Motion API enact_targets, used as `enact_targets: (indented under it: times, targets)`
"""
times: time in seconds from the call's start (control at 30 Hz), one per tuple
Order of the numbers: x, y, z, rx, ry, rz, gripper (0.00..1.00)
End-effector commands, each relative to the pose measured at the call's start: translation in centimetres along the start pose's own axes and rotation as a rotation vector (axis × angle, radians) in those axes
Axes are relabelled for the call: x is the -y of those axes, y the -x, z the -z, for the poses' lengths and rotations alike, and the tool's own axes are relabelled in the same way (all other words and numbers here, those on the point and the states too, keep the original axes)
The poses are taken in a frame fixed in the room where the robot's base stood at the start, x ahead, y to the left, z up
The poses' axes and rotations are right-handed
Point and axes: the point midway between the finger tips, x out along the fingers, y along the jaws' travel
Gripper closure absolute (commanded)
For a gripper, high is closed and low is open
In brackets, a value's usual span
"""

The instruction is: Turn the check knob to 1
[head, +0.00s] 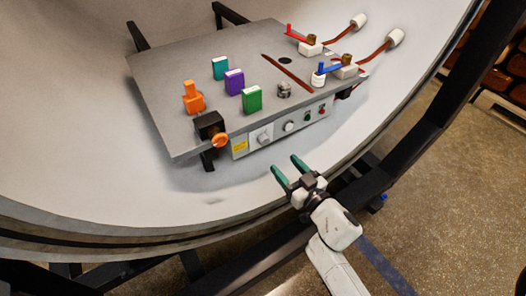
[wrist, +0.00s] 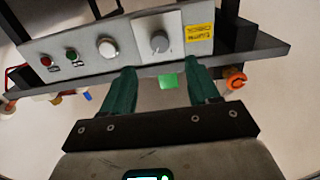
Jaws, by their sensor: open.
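The knob that looks like the check knob (head: 263,138) is a grey dial on a pale square plate, on the front panel of the grey bench. In the wrist view the knob (wrist: 159,42) lies just beyond the gap between my fingertips, with a small mark on it. Its scale is too small to read. My gripper (head: 287,166) has two green fingers spread apart and empty, in front of the panel and clear of the knob. The fingers (wrist: 160,78) also show in the wrist view, one on each side of the knob's line.
A yellow label (head: 239,147) sits beside the knob, and a round white button (head: 289,126) on its other side. Red and green buttons lie further right. An orange knob on a black block (head: 210,124) juts out at the bench corner. Coloured blocks stand on top.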

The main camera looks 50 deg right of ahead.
Motion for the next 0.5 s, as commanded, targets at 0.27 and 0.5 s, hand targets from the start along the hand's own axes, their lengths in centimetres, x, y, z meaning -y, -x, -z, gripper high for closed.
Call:
enact_targets:
  times: [0.27, 0.5]
  targets:
    - [0.0, -5.1, 0.1, -0.002, 0.0, -0.001, 0.4]
    - [0.0, -8.4, 0.0, -0.001, 0.0, -0.001, 0.4]
